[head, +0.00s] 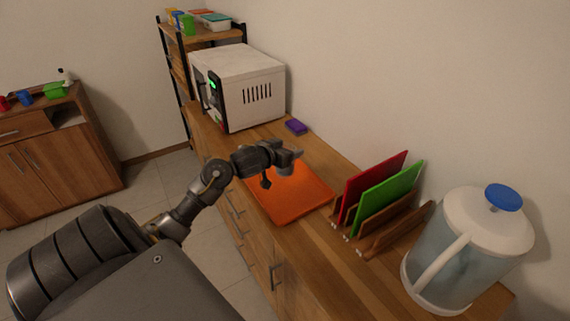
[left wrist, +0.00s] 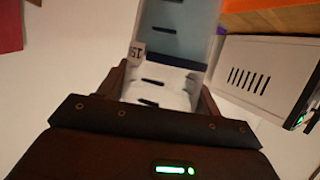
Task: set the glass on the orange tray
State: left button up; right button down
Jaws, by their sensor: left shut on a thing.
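The orange tray (head: 300,205) lies flat on the wooden counter, in the middle of the head view. My left gripper (head: 286,158) is over the far part of the tray, shut on the glass. In the head view the glass (head: 289,166) is small and grey, mostly hidden by the gripper. In the left wrist view the glass (left wrist: 172,45) is pale and bluish with dark marks, between the two fingers of my left gripper (left wrist: 160,95). I cannot tell for sure whether the glass touches the tray. My right gripper is out of view.
A white microwave (head: 238,85) stands at the far end of the counter, with a purple sponge-like block (head: 296,127) nearby. A rack holds red (head: 370,182) and green boards (head: 390,190) to the right of the tray. A large jug (head: 465,250) stands nearer.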

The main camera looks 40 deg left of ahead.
pick_arm(q)
jog(key=a+f, duration=0.1)
jog(key=f, duration=0.1)
jog(key=w+a+f, duration=0.1)
jog(key=f, duration=0.2)
jog(key=w+a+f, duration=0.1)
jog(key=f, duration=0.2)
jog(key=shift+w+a+p, duration=0.2)
jog(key=shift+w+p, duration=0.05)
jog(key=shift+p, duration=0.05)
jog(key=shift+f, duration=0.2)
jog(key=shift+f, duration=0.15)
jog(key=o, duration=1.3)
